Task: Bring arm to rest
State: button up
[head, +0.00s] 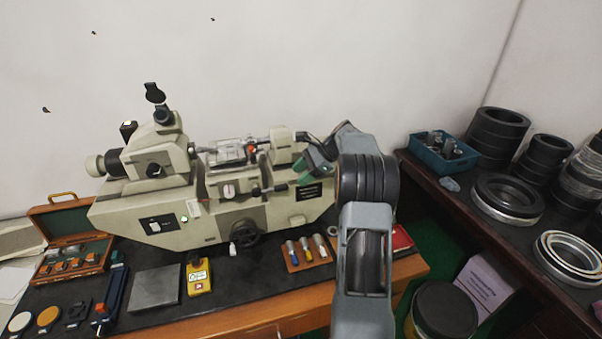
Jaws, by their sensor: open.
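My arm (364,250) rises from the bottom of the head view, right of centre, and bends at a dark ribbed joint. Its far end turns left toward the right end of a cream measuring machine (220,205). My gripper (306,166) is small in the view, beside the machine's right end, with a greenish part at its tip. It is open, and I see nothing held in it. I cannot tell whether it touches the machine. The arm hides part of the bench's right side.
The bench holds a wooden case (75,257), a grey plate (154,288), a yellow device (198,276) and small tools (307,250). A dark table (455,215) at right carries black rings (497,135) and a blue bin (441,155).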

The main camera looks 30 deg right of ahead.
dwell(0.3)
jog(key=s+f+n+g+h, duration=0.1)
jog(key=s+f+n+h, duration=0.2)
jog(key=s+f+n, duration=0.25)
jog(key=s+a+r+n+t+h+b, duration=0.1)
jog(key=s+a+r+n+h+b, duration=0.1)
jog(key=s+a+n, duration=0.5)
jog(key=s+a+r+n+t+h+b, duration=0.1)
jog(key=s+a+r+n+h+b, duration=0.1)
jog(key=s+a+n, duration=0.5)
jog(key=shift+s+a+r+h, duration=0.3)
jog(key=shift+s+a+h, duration=0.6)
jog(key=shift+s+a, duration=1.95)
jog(key=shift+s+d, duration=0.35)
jog(key=shift+d, duration=0.05)
